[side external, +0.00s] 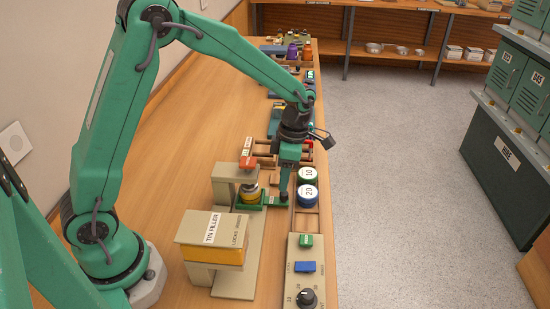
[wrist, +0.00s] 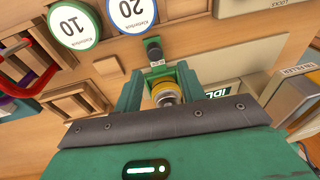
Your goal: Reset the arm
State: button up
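My gripper (side external: 284,194) points down beside the tin filler (side external: 212,232), at the green holder (side external: 252,204) on its right side. In the wrist view, the two green fingers of my gripper (wrist: 158,76) stand apart, with a gap between them. A yellow tin with a silver top (wrist: 165,92) shows through that gap; it also sits in the green holder in the side view (side external: 250,191). A dark knob (wrist: 153,48) lies just beyond the fingertips. I cannot tell whether a finger touches it. My arm is bent over the bench from the left.
Two round lids, a green 10 (side external: 307,174) and a blue 20 (side external: 307,194), sit in a wooden rack right of my gripper. A control panel (side external: 303,270) is at the front. Several tools line the bench's right edge. The bench's left part (side external: 190,140) is clear.

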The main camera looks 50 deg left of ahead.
jog(key=s+a+r+m+t, duration=0.2)
jog(key=s+r+m, duration=0.6)
jog(key=m, duration=0.5)
jog(key=s+a+r+m+t, duration=0.2)
jog(key=s+r+m+t, duration=0.3)
jog(key=s+r+m, duration=0.4)
jog(key=s+m, duration=0.2)
jog(key=m, duration=0.3)
jog(key=shift+t, duration=0.3)
